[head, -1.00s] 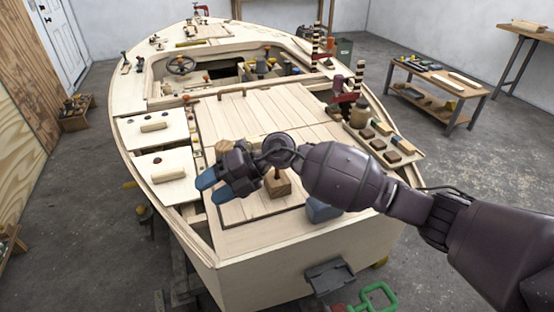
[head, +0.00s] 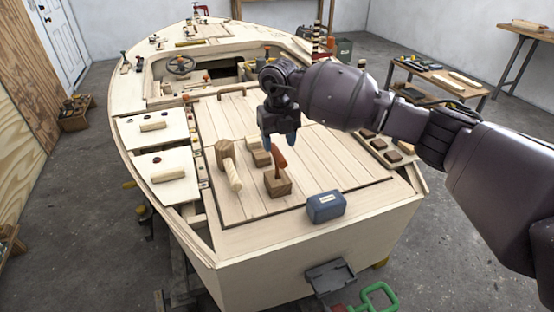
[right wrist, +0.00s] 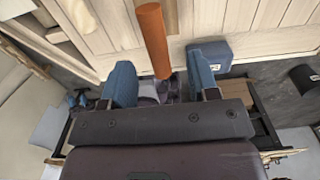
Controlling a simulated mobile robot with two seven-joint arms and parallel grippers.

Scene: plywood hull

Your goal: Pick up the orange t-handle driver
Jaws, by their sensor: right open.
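The orange t-handle driver (head: 280,161) stands in a small wooden block (head: 278,184) on the planked deck hatch. Its orange bar (right wrist: 152,40) shows large in the right wrist view, with its lower end in line between the two blue fingers. My right gripper (head: 280,141) points down just above and behind the driver, with its fingers apart and nothing held. The fingers also show in the right wrist view (right wrist: 161,80). I cannot tell exactly how far the tips are from the bar. My left gripper is not in view.
A wooden mallet (head: 232,172) lies left of the block, and another wooden block (head: 257,152) sits just behind. A blue box (head: 326,207) stands to the right near the stern edge. The planks in front of the block are clear.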

